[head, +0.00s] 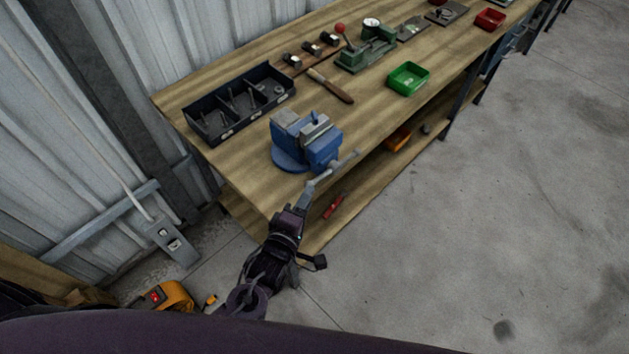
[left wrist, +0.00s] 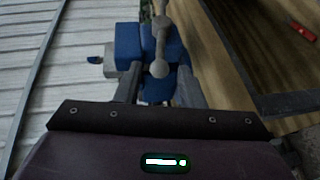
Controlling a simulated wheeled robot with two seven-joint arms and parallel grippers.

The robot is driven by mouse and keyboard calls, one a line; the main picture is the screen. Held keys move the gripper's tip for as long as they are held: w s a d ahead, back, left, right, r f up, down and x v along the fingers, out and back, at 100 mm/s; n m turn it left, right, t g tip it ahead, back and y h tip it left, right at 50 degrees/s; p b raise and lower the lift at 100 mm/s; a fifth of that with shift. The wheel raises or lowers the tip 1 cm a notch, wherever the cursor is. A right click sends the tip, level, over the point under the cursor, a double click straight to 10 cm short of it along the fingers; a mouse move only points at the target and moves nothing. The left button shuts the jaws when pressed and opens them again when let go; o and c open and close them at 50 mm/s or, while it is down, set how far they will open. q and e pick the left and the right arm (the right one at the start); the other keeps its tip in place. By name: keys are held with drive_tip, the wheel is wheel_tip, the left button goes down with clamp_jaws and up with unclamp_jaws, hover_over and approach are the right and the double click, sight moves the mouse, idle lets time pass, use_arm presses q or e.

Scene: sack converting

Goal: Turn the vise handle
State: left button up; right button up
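A blue vise (head: 305,142) is mounted on the near end of the wooden workbench. Its grey handle bar (head: 341,165) slants across the vise's front side. My left gripper (head: 309,189) is at the handle's lower end. In the left wrist view its two grey fingers stand apart, with the handle's near knob between or just beyond their tips. Contact cannot be told. My right gripper is out of view.
A black divided tray (head: 238,104), a file with a wooden handle (head: 331,86), a green bin (head: 408,78) and a green press (head: 366,50) stand on the workbench (head: 372,100). A lower shelf holds a red item (head: 333,206). The floor at right is clear.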

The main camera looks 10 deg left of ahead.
sight(316, 184)
use_arm(q)
drive_tip(key=p+x, duration=0.1)
drive_tip(key=x, duration=0.3)
drive_tip(key=shift+w+d, duration=0.25)
drive_tip(key=shift+w, duration=0.15)
drive_tip(key=shift+w+f, duration=0.2)
drive_tip(key=shift+w, duration=0.5)
drive_tip(key=shift+d, duration=0.1)
clamp_jaws()
